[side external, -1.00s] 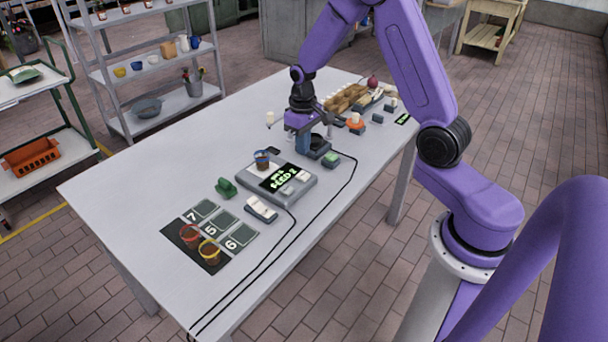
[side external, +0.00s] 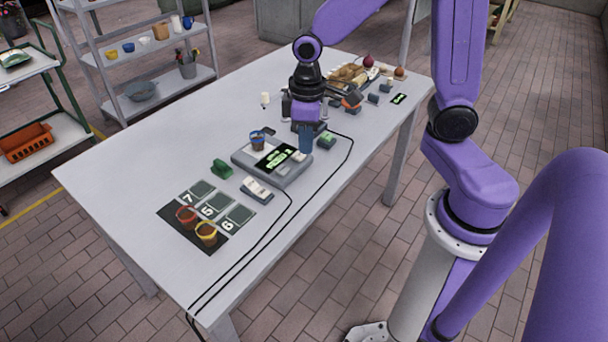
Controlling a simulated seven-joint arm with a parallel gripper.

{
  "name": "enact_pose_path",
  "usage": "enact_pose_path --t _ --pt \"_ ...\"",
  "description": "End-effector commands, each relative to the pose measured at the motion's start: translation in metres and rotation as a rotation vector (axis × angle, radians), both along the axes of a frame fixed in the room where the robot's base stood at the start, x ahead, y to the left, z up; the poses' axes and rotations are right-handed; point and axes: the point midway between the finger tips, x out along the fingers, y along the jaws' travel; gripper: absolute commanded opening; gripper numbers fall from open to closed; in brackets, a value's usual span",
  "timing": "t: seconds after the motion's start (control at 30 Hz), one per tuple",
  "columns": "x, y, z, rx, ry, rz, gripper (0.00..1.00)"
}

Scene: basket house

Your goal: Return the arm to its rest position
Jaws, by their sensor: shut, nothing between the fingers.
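My gripper (side external: 305,148) is in the side external view, above the table near the right end of the scale. It is shut and empty, pointing down. My purple arm reaches over the table from the right, with its elbow raised. The grey table (side external: 120,180) lies below. The grey scale (side external: 245,157) has a green-lit display, whose text is too blurred to read, and a small blue-rimmed pot (side external: 257,141) stands on it.
A numbered pad (side external: 213,207) holds a red pot (side external: 187,216) and a yellow pot (side external: 206,233). A green object (side external: 221,168) and a grey device (side external: 257,189) lie nearby. Black cables cross the table. Several items crowd its far end. The left front is clear.

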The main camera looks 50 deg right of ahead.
Motion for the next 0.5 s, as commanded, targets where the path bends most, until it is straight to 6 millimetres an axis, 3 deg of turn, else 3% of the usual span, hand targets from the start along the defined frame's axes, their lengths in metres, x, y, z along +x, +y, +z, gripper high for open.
enact_pose_path --t 0.2,0.5 --pt "-0.064 0.018 0.02 0.005 -0.007 0.197 0.0" --pt "-0.144 0.015 0.036 0.011 -0.011 0.445 0.0"
